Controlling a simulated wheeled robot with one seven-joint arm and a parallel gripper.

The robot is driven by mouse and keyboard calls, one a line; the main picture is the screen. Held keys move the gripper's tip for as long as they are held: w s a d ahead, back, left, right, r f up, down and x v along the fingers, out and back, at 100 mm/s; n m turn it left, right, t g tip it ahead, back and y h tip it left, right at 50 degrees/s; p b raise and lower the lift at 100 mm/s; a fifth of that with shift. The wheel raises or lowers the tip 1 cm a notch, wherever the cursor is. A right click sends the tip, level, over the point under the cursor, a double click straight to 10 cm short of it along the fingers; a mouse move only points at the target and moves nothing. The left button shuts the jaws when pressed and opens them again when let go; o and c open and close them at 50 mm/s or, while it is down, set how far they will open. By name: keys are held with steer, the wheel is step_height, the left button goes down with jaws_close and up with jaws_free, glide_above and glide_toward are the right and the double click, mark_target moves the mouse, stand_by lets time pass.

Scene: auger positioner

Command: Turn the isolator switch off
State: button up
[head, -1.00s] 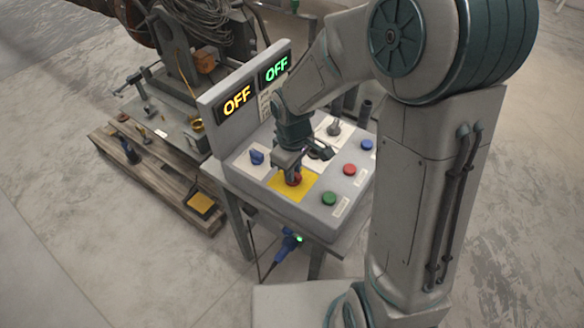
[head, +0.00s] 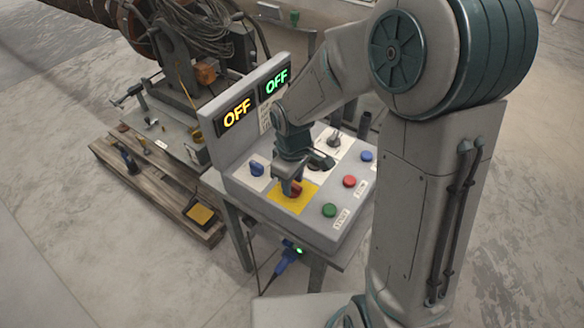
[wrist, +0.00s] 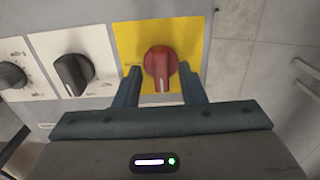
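The isolator switch is a red rotary knob (wrist: 160,66) on a yellow plate (wrist: 197,40). In the wrist view its grip bar points roughly up and down, between the two fingers. In the head view the red knob (head: 292,188) is partly hidden by my gripper, and the yellow plate (head: 293,205) shows around it. My gripper (wrist: 161,82) is open, with one finger on each side of the knob and visible gaps to it. My gripper (head: 290,185) is above the front of the panel in the head view.
Two displays read OFF, one yellow (head: 237,114) and one green (head: 276,82). A black knob (wrist: 73,73) sits left of the yellow plate.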

mark_target(293, 184)
step_height(293, 184, up, 14)
steer(key=shift+f, duration=0.2)
stand_by(0.5)
steer(key=s+d+m+t, duration=0.3)
steer(key=s+d+m, duration=0.7)
steer(key=s, duration=0.3)
steer(key=shift+d+r+m, duration=0.3)
steer(key=shift+d+r, duration=0.1)
steer(key=shift+d, duration=0.4)
